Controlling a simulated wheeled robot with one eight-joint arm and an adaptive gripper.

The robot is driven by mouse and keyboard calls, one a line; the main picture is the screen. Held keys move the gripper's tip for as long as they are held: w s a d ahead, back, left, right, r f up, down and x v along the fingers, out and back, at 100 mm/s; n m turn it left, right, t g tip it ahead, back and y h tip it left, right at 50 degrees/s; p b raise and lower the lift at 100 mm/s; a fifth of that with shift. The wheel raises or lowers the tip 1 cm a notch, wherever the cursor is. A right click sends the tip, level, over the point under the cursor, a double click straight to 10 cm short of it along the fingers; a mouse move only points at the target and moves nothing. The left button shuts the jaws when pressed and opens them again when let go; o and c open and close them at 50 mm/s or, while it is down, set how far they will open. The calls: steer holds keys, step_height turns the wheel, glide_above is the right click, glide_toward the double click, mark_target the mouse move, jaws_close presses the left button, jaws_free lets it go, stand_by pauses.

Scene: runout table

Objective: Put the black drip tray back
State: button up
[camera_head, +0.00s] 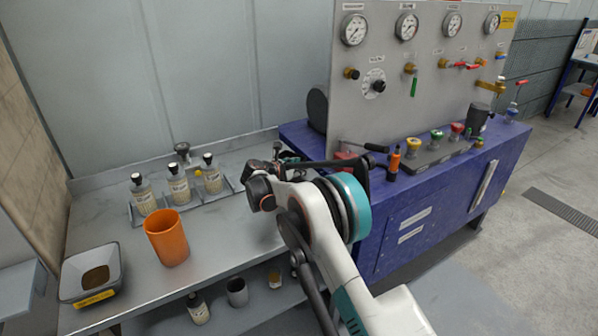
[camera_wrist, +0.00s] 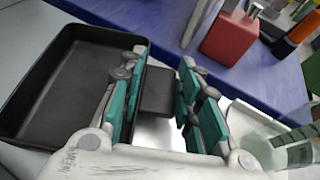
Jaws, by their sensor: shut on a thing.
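The black drip tray (camera_wrist: 62,85) is a shallow rectangular pan with raised walls, filling the left of the wrist view. My gripper (camera_wrist: 165,68) has its teal-padded fingers closed around a dark tab or grip (camera_wrist: 157,92) that appears to belong to the tray, at the tray's right side. In the head view my arm hides most of the gripper and I cannot make out the tray clearly.
The purple bench (camera_head: 430,195) with the gauge panel (camera_head: 425,75) stands at right. A red block (camera_wrist: 229,38) is beyond the fingers. On the grey table are an orange cup (camera_head: 167,238), several labelled bottles (camera_head: 178,187) and a grey bin (camera_head: 91,275).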

steer(key=shift+f, duration=0.35)
steer(key=shift+f, duration=0.2)
steer(key=o, duration=1.1)
steer(key=shift+r, duration=0.1)
steer(key=shift+r, duration=0.15)
steer(key=p+v, duration=0.3)
steer(key=v, duration=0.9)
